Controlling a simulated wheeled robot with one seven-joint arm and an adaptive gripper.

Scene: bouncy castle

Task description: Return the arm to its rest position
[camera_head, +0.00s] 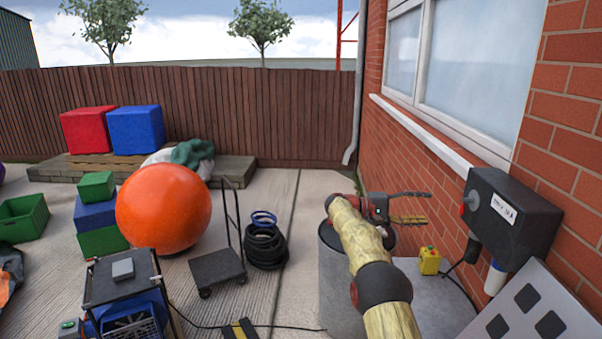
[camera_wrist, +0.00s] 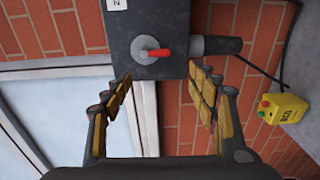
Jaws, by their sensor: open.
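My arm (camera_head: 365,250) reaches forward from the lower right in the head view, a pale yellow link with dark joints. My gripper (camera_head: 424,207) is at its far end, above the grey counter and left of the black wall box. In the wrist view my gripper (camera_wrist: 165,92) is open, with its two yellow-padded fingers wide apart and nothing between them. The black wall box (camera_wrist: 115,45) with a red-handled rotary switch (camera_wrist: 155,53) lies ahead of the fingertips. I cannot tell the exact gap between fingers and box.
The brick wall (camera_head: 560,130) and window ledge (camera_head: 425,135) are close on the right. A yellow button box (camera_head: 429,261) stands on the grey counter (camera_head: 440,300). A tilted panel (camera_head: 535,310) is at lower right. An orange ball (camera_head: 163,208) and trolley (camera_head: 217,268) are left; paving between is partly clear.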

